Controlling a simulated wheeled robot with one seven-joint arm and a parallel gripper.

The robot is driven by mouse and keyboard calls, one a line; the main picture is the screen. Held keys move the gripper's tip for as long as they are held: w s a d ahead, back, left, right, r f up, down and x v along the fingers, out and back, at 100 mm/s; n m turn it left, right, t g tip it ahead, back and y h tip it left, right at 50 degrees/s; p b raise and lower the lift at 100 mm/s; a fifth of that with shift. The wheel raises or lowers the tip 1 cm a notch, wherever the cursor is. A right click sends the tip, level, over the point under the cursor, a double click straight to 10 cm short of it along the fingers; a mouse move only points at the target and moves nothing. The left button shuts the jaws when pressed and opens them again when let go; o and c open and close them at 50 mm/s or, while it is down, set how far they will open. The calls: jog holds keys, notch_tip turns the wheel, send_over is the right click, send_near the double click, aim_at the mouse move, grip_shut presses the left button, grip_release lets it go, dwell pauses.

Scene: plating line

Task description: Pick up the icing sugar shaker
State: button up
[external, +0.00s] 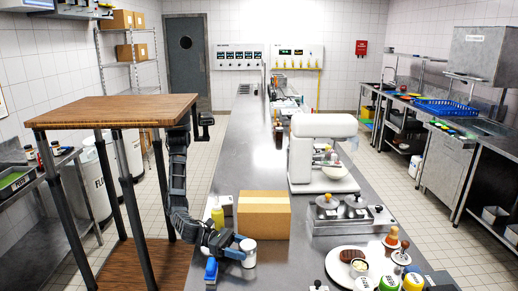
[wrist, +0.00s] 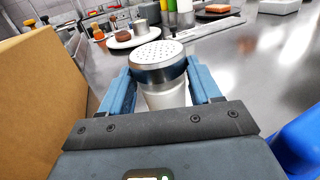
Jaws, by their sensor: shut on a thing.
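The icing sugar shaker (wrist: 158,62) is a white cylinder with a perforated metal cap. In the wrist view it is upright between the two blue fingers of my gripper (wrist: 160,88). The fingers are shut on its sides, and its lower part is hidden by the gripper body. In the external view the shaker (external: 249,259) is at the near left of the steel counter, with my gripper (external: 238,249) around it from the left. I cannot tell whether its base touches the counter.
A cardboard box (external: 264,215) stands just behind the shaker. A yellow bottle (external: 218,214) and a blue object (external: 211,269) are close to my arm. A plate with food (external: 338,276), a metal pan unit (external: 350,228) and a white mixer (external: 312,165) occupy the counter's right side.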

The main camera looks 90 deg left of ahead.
jog(key=c, duration=0.6)
